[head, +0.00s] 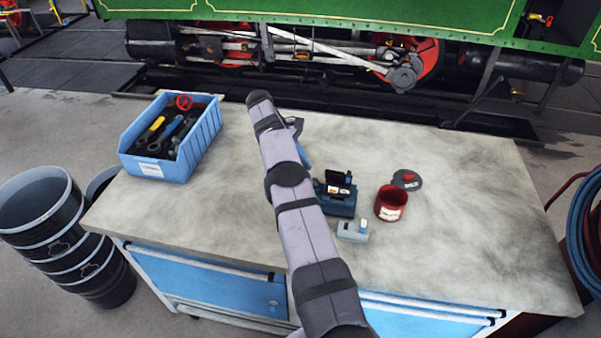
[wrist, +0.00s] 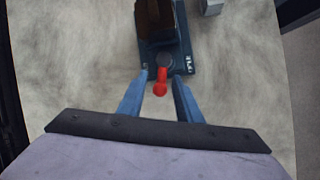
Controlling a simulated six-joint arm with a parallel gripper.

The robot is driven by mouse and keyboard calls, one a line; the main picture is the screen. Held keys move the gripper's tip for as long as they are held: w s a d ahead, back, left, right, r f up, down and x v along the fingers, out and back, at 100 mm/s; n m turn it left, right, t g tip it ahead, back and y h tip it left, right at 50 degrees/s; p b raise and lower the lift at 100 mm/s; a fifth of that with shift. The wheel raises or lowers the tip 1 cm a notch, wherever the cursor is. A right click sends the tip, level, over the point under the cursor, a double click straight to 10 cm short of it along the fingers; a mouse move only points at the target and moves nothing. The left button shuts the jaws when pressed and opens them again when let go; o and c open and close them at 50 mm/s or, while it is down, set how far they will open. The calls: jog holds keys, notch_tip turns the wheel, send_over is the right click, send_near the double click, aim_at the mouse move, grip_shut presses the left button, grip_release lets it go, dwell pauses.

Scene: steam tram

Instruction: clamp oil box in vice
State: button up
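A dark blue vice (head: 338,203) stands on the bench near the middle, right of my arm. It also shows in the wrist view (wrist: 178,45), with a red handle (wrist: 161,80) at its near end. A dark block (head: 339,183) sits at the top of the vice in the head view; brown surfaces (wrist: 154,18) show there in the wrist view. I cannot tell for sure whether this is the oil box or the jaws. My gripper (wrist: 160,103) is open, its blue fingers apart on either side of the red handle. In the head view my arm mostly hides it.
A small light grey device (head: 352,231) stands just in front of the vice. A red pot (head: 391,203) and a dark round disc (head: 407,180) are to its right. A blue tool bin (head: 172,137) is at the left. The bench's right side is clear.

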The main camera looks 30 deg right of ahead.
notch_tip(320, 180, up, 8)
jog(key=p, duration=0.6)
jog(key=shift+r+p, duration=0.15)
jog(key=shift+p, duration=0.15)
